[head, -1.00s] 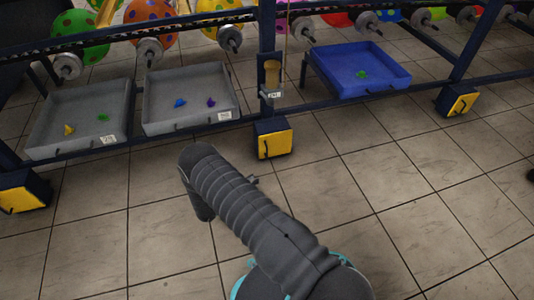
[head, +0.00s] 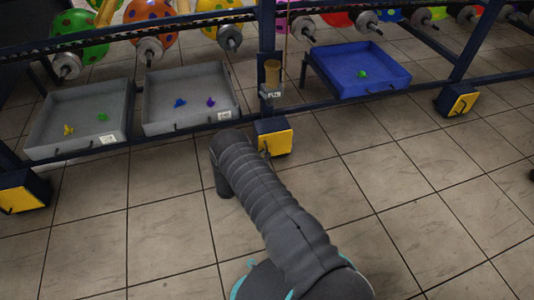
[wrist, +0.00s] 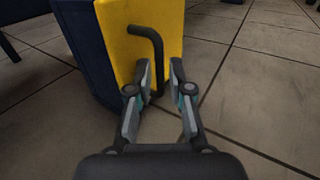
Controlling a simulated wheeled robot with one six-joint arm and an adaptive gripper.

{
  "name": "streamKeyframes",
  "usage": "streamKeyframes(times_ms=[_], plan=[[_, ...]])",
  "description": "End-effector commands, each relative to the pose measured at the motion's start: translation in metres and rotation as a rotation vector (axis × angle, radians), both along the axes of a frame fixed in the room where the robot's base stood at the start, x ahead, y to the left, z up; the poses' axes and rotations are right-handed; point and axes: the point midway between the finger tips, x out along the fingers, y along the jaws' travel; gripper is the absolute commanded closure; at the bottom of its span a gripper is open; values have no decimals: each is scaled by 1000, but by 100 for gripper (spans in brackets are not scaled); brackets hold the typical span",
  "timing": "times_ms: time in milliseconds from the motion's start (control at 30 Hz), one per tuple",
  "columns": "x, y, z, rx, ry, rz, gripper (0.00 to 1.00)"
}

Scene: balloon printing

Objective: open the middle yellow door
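The middle yellow door (head: 275,143) is on the front of a dark blue box (head: 272,125) at the foot of the frame's middle post. It fills the upper middle of the wrist view (wrist: 112,48) and sits against the blue box side. Its black bent handle (wrist: 156,48) stands out from the yellow face. My gripper (wrist: 160,68) is open, with one finger on each side of the handle's hanging lower part. I see a gap at the right finger; contact with the left finger is unclear. In the head view my arm hides most of the gripper.
Similar yellow-fronted boxes stand at the left (head: 24,192) and right (head: 458,100). Two grey trays (head: 72,150) (head: 190,123) and a blue tray (head: 350,90) hold small coloured pieces. Balloons (head: 150,14) hang on the frame above. The tiled floor (head: 420,200) in front is clear.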

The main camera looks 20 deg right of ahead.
Motion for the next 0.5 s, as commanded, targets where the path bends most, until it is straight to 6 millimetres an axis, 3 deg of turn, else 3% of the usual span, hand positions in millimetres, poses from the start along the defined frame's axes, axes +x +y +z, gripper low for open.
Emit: streamKeyframes(times_ms=[200, 500], plan=[[11, -18, 0, 1, 0, -1, 80], [14, -20, 0, 1, 1, 1, 80]])
